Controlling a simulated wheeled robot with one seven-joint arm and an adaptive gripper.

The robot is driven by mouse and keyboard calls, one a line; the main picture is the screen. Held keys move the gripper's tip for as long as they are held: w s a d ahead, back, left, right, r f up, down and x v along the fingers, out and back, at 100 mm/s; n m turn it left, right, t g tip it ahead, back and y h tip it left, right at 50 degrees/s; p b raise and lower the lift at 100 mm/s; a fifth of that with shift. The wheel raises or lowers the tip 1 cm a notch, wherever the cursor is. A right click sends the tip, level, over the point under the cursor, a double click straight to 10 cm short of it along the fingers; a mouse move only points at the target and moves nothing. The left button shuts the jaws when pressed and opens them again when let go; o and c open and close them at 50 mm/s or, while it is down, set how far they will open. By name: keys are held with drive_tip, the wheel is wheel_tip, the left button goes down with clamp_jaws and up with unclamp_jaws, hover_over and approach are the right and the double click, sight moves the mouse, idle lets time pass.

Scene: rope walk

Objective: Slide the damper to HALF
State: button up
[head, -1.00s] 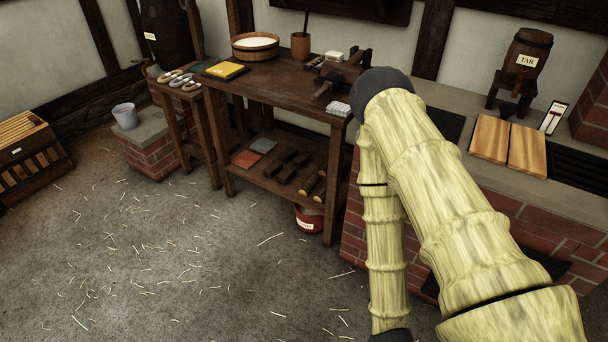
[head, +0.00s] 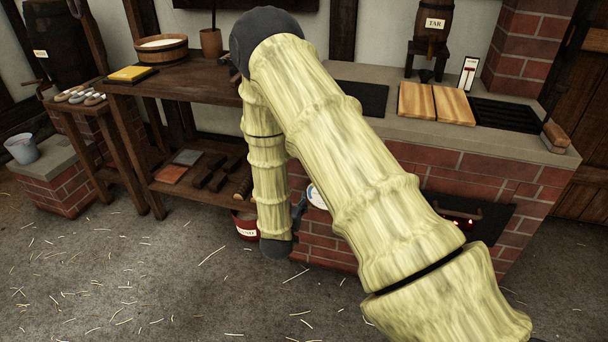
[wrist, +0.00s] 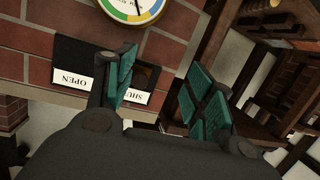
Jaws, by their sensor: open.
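The damper's dark plate (wrist: 72,50) is set in the brick face and shows upside down in the wrist view, with white labels reading OPEN (wrist: 70,78) and, partly covered, SHU (wrist: 128,95). My left finger crosses in front of the plate, so the slider's position cannot be told. My gripper (wrist: 165,85) is open, its teal pads apart with nothing seen held between them. In the head view my arm hides the damper; a dark part of my gripper (head: 299,210) shows beside the brick front.
A round gauge (wrist: 133,8) is close to the damper plate; its white edge also shows in the head view (head: 317,196). A firebox opening (head: 465,212) with a handle and glow is farther right. A wooden workbench (head: 190,75) stands left. The floor in front is clear except for straw.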

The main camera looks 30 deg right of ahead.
drive_tip(key=w+d+r+m+h+b, duration=0.1)
drive_tip(key=w+d, duration=0.2)
drive_tip(key=w+d+r+h, duration=0.1)
drive_tip(key=w+d+r, duration=0.1)
drive_tip(key=w+d, duration=0.2)
drive_tip(key=w+d+r+m+h+b, duration=0.1)
drive_tip(key=w+d+r, duration=0.1)
drive_tip(key=w+d, duration=0.1)
drive_tip(key=shift+w+d+r+m+h+b, duration=0.1)
drive_tip(key=shift+w+d+m+h+b, duration=0.1)
drive_tip(key=shift+d, duration=0.15)
drive_tip(key=shift+w+d+r+m+h+b, duration=0.1)
drive_tip(key=shift+d+b, duration=0.05)
drive_tip(key=shift+d, duration=0.2)
clamp_jaws()
